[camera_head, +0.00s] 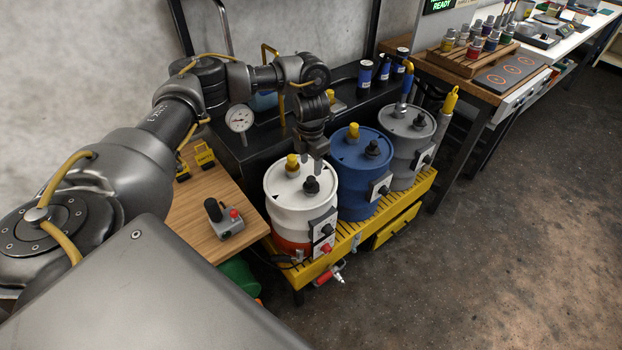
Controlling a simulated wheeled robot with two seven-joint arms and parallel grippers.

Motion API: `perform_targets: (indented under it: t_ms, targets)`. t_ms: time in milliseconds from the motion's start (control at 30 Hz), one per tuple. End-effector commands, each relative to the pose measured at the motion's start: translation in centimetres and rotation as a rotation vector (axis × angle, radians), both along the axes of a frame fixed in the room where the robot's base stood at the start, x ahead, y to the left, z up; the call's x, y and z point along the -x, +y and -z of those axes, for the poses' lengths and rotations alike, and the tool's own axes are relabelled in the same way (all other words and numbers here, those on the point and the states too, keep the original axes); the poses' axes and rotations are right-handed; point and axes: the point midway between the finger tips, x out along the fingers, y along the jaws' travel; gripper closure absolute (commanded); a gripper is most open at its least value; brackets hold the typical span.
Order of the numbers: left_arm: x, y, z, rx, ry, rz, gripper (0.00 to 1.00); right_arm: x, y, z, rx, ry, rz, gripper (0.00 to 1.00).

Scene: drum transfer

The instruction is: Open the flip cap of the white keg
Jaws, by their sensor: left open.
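The white keg (288,216) stands upright at the left end of a row of three kegs. It has an orange-red lower band. On its lid are a yellow cap (292,162) and a black cap (311,185); I cannot tell whether either is flipped open. My left gripper (313,158) points down just above the back right of the white keg's lid, behind the black cap and right of the yellow one. It is open, and I see nothing held in it. Its fingertips are small and dark, so contact with the lid is unclear. My right gripper is not in view.
A blue keg (358,188) and a grey keg (407,150) stand right of the white keg on a yellow platform (348,240). A wooden table (203,195) on the left holds a small grey control box (227,226). A dial gauge (239,118) is behind. Floor at right is clear.

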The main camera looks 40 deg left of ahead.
Motion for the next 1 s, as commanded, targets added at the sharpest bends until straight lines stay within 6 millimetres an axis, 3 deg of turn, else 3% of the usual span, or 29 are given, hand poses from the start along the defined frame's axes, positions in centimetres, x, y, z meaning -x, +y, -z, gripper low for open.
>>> perform_targets:
  t_ms: [100, 300, 500, 800, 1000]
  targets:
    - [0.1, -0.1, 2.7, 0.002, 0.005, -0.002, 0.52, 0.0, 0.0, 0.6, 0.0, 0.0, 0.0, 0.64]
    - [0.1, -0.1, 5.7, 0.002, 0.002, -0.002, 0.52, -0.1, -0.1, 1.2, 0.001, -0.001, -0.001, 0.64]
    - [0.0, -0.1, 7.0, 0.001, 0.0, -0.001, 0.52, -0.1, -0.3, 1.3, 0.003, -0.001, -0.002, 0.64]
    - [0.0, -0.1, 7.2, 0.0, -0.001, -0.001, 0.52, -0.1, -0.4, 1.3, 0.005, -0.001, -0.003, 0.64]
    - [0.0, -0.1, 7.2, 0.0, -0.001, -0.001, 0.78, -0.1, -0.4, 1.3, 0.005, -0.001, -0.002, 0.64]
